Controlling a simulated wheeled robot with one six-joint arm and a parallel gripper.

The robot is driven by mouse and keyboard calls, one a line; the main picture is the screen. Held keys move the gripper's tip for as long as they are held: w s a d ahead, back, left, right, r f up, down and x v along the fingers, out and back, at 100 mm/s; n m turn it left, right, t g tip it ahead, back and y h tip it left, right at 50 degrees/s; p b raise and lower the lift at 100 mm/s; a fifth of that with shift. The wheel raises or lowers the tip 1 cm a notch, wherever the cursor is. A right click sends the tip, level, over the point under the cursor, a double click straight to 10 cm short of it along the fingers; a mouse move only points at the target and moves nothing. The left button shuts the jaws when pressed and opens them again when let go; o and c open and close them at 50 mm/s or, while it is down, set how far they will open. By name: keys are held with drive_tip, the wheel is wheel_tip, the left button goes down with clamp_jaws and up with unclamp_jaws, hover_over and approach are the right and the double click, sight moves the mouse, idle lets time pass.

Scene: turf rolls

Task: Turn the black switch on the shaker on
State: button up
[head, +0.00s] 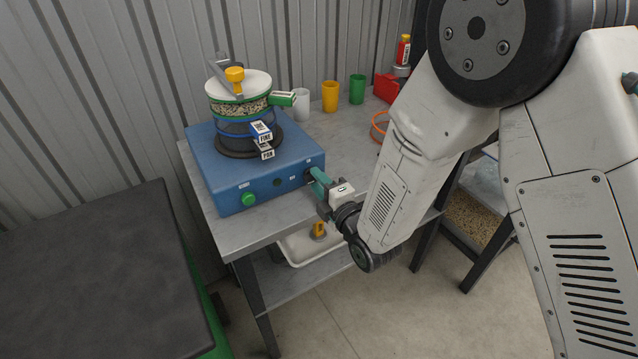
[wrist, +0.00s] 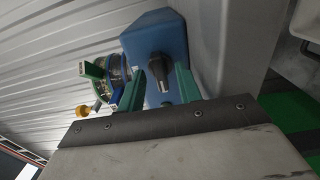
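The shaker is a blue box (head: 255,165) on a grey table, carrying a sieve stack (head: 240,105) with a green band and yellow knob. A green button (head: 249,200) is on its front face. My gripper (head: 318,182) is at the right end of that face, its teal fingers pointing at the panel. In the wrist view, the black switch (wrist: 158,70) stands out from the blue box (wrist: 155,35) between the two fingers of my gripper (wrist: 162,76). The fingers are apart, with a narrow gap showing on each side of the switch. In the head view the fingers mostly hide the switch.
White (head: 301,104), yellow (head: 330,97) and green (head: 357,89) cups stand behind the shaker. A red box (head: 386,87) is further right. A white tray (head: 305,247) is on the lower shelf. A dark-topped bench (head: 95,270) stands at left.

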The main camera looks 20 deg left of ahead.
clamp_jaws()
drive_tip(key=shift+m, duration=0.3)
drive_tip(key=m, duration=0.8)
drive_tip(key=shift+m, duration=0.4)
drive_tip(key=m, duration=0.4)
drive_tip(key=shift+m, duration=2.2)
